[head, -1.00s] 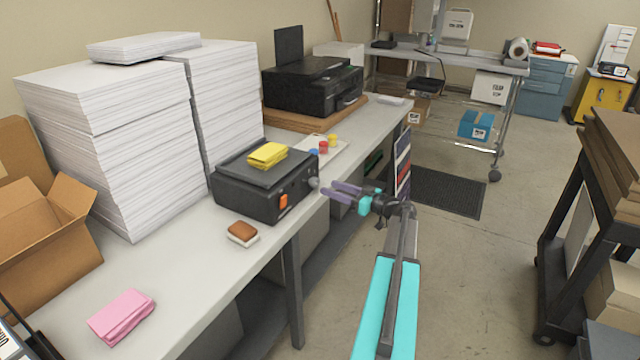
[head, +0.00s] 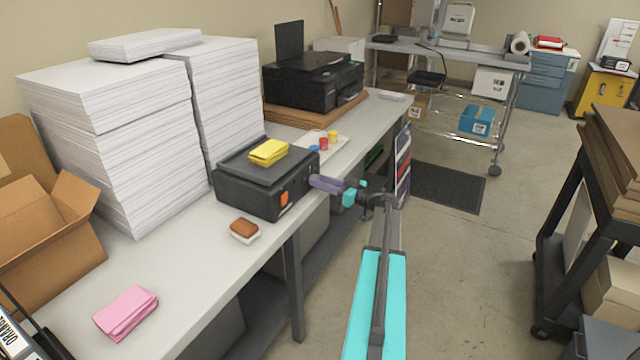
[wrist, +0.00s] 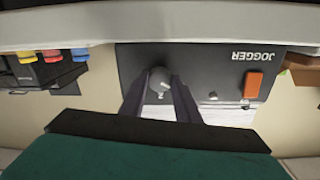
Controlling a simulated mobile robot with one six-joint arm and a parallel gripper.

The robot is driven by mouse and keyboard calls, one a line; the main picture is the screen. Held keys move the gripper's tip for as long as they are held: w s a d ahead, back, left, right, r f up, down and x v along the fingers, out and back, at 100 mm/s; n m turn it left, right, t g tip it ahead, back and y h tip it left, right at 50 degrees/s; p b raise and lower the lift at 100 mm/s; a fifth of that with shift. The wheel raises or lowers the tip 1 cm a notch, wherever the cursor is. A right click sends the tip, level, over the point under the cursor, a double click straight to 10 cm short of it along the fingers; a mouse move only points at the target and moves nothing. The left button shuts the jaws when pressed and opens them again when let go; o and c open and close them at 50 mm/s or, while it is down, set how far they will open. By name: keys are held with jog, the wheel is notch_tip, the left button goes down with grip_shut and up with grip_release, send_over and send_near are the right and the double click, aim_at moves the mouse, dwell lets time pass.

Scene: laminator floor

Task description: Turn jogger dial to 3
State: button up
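The jogger (head: 245,190) is a dark box on the workbench with a yellow pad on top; its JOGGER label appears upside down in the wrist view (wrist: 225,75). The round grey dial (wrist: 158,84) has a pale mark on its face, too small to read as a number. My gripper (head: 314,181) is at the right end of the jogger's front panel. In the wrist view my gripper (wrist: 160,80) has one finger on each side of the dial, with a gap between them; contact is unclear. The fingers largely hide the dial in the head view.
An orange switch (wrist: 253,84) is on the same panel. A brown-topped pad (head: 244,229) and pink cloth (head: 126,312) lie on the bench (head: 190,285). Coloured pots (head: 323,143) stand behind the jogger.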

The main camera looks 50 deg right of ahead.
jog(key=shift+c, duration=1.4)
jog(key=shift+a+f+b, duration=0.1)
jog(key=shift+a+b, duration=0.05)
jog(key=shift+b, duration=0.15)
